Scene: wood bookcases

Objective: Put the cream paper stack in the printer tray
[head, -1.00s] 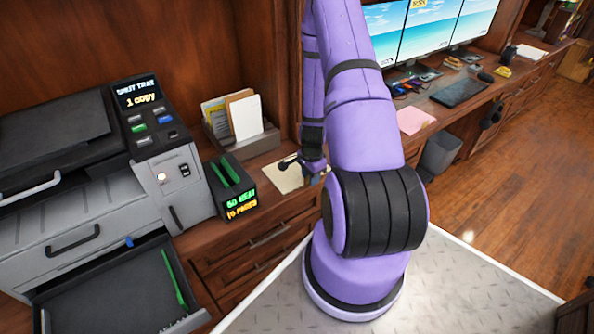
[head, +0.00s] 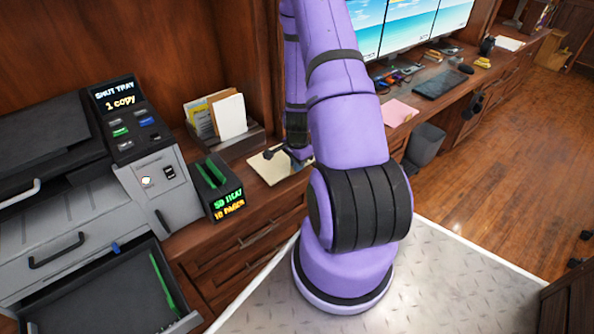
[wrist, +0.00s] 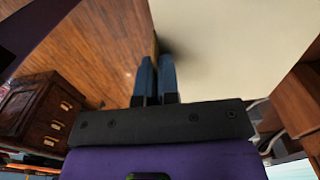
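The cream paper stack (head: 262,170) lies flat at the wooden counter's front edge, right of the small black box. In the wrist view the cream stack (wrist: 240,50) fills the upper right, with floor beyond its left edge. My gripper (wrist: 156,62) has its blue fingers nearly together, one on each side of that edge, shut on the stack. In the head view my arm hides the fingertips and part of the stack. I cannot tell whether the stack is raised off the counter. The printer tray (head: 95,300) is pulled out at the lower left, dark and empty, with a green guide.
The grey printer (head: 165,185) stands left, its screen reading "1 copy". A black box with green slots (head: 218,188) stands between printer and stack. A paper holder (head: 240,142) is behind. Pink paper (head: 398,112) and a bin (head: 424,145) are right.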

